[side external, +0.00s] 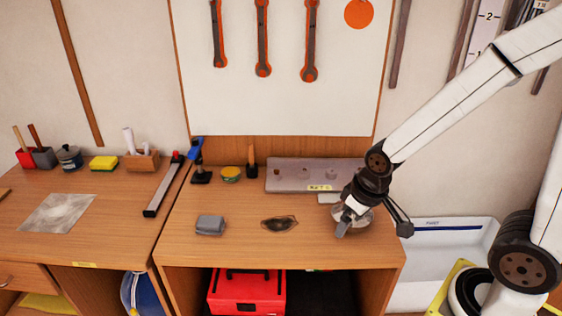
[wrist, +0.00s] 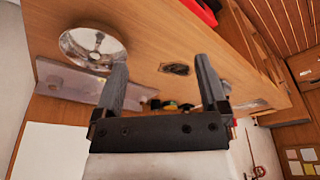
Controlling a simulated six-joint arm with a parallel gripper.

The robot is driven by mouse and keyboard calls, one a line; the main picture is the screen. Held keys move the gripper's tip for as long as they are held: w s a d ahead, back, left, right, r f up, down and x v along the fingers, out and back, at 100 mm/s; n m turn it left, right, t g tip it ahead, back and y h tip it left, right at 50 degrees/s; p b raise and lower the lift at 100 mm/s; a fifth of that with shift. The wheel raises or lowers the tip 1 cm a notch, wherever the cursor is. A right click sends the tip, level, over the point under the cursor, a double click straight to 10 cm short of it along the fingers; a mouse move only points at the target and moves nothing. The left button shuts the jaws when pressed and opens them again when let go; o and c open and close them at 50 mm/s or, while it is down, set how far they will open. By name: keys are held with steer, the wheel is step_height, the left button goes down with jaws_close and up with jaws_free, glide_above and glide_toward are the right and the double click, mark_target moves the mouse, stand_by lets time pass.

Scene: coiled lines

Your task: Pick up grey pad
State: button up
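The grey pad (side external: 210,226) is a small, thick, folded-looking block lying on the wooden workbench, left of centre in the side view. My gripper (side external: 346,222) is over the right part of the bench, well to the right of the pad and apart from it. In the wrist view my gripper (wrist: 160,62) has its two fingers wide apart with nothing held between them. I cannot clearly make out the pad in the wrist view; the right finger may hide it.
A dark, flat oval item (side external: 279,223) lies between pad and gripper. A shiny round metal dish (wrist: 93,48) is by my gripper. A long grey tray (side external: 290,177) lies at the back, beside a yellow-topped tin (side external: 231,174). The bench (side external: 240,250) is clear around the pad.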

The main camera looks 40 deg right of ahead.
steer(key=shift+w, duration=0.1)
steer(key=m+y, duration=0.3)
steer(key=m, duration=2.4)
glide_toward(210, 220)
step_height(210, 220, down, 2)
steer(key=shift+w+a+f+t, duration=0.15)
steer(key=shift+a+f, duration=0.2)
steer(key=shift+f, duration=0.25)
steer(key=shift+a+f+t, duration=0.15)
steer(key=shift+a+f, duration=0.2)
steer(key=shift+f, duration=0.25)
steer(key=shift+x, duration=2.6)
steer(key=shift+w+d, duration=0.1)
steer(key=shift+d, duration=0.05)
steer(key=c, duration=1.2)
